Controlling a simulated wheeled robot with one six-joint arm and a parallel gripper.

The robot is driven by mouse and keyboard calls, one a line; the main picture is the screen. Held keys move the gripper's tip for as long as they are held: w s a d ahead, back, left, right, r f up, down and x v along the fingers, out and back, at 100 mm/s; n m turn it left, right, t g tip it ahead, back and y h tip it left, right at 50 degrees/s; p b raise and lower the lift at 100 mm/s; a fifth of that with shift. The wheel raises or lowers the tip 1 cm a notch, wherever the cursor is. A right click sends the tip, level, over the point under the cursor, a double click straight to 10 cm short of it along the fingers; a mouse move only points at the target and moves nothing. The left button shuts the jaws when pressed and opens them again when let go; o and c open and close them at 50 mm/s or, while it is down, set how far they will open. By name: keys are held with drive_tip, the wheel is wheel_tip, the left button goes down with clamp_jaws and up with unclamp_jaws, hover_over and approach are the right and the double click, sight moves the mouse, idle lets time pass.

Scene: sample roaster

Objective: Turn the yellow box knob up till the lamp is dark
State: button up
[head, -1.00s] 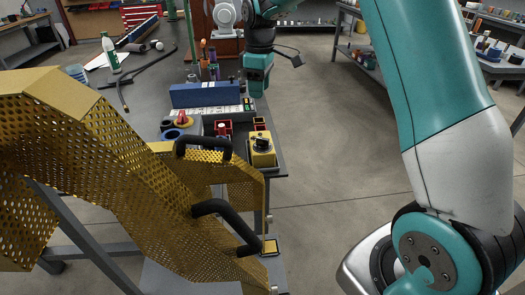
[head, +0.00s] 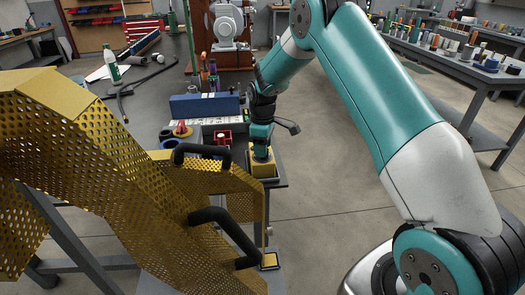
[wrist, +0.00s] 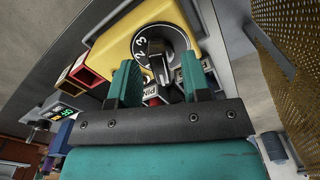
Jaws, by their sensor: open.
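The yellow box (head: 262,170) sits near the right edge of the bench; my gripper (head: 261,152) is over it and hides its top. In the wrist view the yellow box (wrist: 110,48) carries a round dial with white numbers, among them 2 and 3, and a dark grey knob (wrist: 158,62) at its middle. My gripper (wrist: 158,82) is open, its two green fingers apart on either side of the knob's near end. I cannot tell whether they touch it. I cannot make out which part is the lamp or whether it is lit.
A yellow perforated guard (head: 120,160) with black handles (head: 202,150) stands close to the left of the box. A small lit display (wrist: 57,112) shows in the wrist view. Open floor lies right.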

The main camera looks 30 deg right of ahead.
drive_tip(key=shift+f, duration=0.8)
clamp_jaws()
